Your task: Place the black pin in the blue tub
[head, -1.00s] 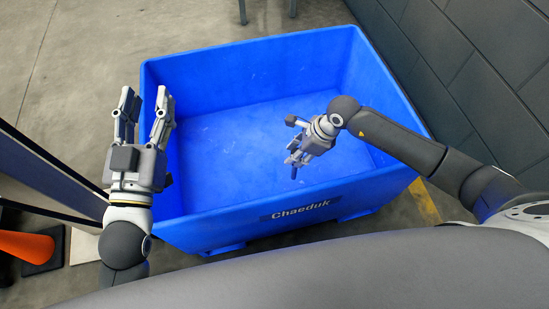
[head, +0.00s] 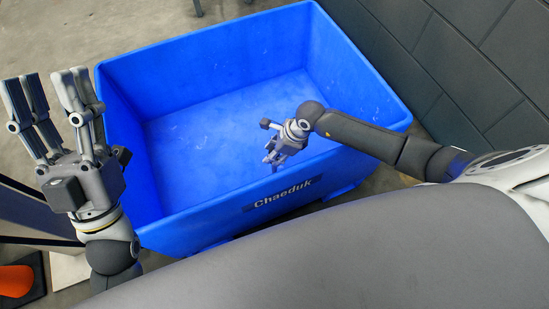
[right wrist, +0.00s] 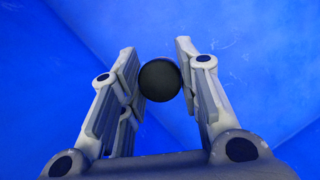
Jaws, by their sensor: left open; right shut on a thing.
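The blue tub (head: 225,115) stands in front of me with the label "Chaeduk" on its near wall. Its visible floor is empty. My right gripper (head: 272,157) is over the inside of the tub, near the near wall. In the right wrist view my right gripper (right wrist: 160,82) is shut on the black pin (right wrist: 160,80), whose round dark end shows between the fingers. Blue tub surfaces fill the background there. In the head view the pin cannot be told apart from the fingers. My left gripper (head: 50,95) is open and empty, at the tub's left side.
A dark block wall (head: 450,70) runs along the right of the tub. An orange cone (head: 15,280) stands at the lower left, beside a dark post. Concrete floor (head: 45,35) is free behind the tub on the left.

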